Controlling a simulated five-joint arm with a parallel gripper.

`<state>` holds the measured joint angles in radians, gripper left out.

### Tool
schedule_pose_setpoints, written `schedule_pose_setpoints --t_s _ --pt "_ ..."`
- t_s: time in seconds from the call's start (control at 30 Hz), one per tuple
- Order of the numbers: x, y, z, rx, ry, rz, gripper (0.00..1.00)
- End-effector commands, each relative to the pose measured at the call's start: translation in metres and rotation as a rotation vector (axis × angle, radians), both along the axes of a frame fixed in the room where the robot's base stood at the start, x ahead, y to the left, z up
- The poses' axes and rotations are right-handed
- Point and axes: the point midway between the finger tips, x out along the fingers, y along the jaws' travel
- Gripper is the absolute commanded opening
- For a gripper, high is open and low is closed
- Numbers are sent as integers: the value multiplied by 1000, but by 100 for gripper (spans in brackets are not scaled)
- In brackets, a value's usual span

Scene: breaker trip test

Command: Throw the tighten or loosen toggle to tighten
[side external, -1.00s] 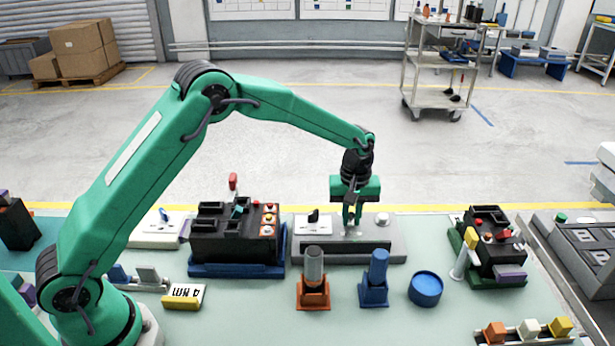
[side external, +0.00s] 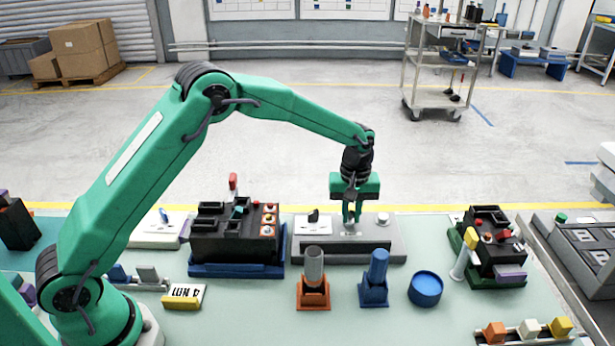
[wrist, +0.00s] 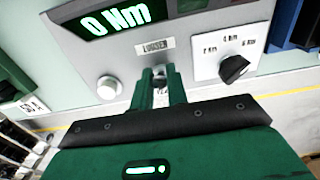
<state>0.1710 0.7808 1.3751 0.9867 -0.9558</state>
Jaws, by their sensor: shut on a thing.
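The toggle (wrist: 159,74) is a small metal lever on the grey control panel (wrist: 180,60). In the wrist view it stands between my fingertips, partly hidden by them. A label plate reading LOOSEN (wrist: 155,45) lies just beyond it. My gripper (wrist: 158,85) is shut on the toggle. The toggle's exact tilt is hard to tell.
A dark display (wrist: 117,16) reads 0 Nm. A black knob (wrist: 235,68) on a white dial and a round white button (wrist: 108,88) flank the toggle. A grey cylinder in an orange holder (side external: 313,290) and a blue post (side external: 374,280) stand in front of the panel.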

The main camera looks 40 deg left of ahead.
Motion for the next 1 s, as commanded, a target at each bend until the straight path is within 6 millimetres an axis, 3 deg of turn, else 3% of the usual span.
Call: schedule_pose_setpoints --t_s 1.0 --pt "9 8 2 -1 -6 3 0"
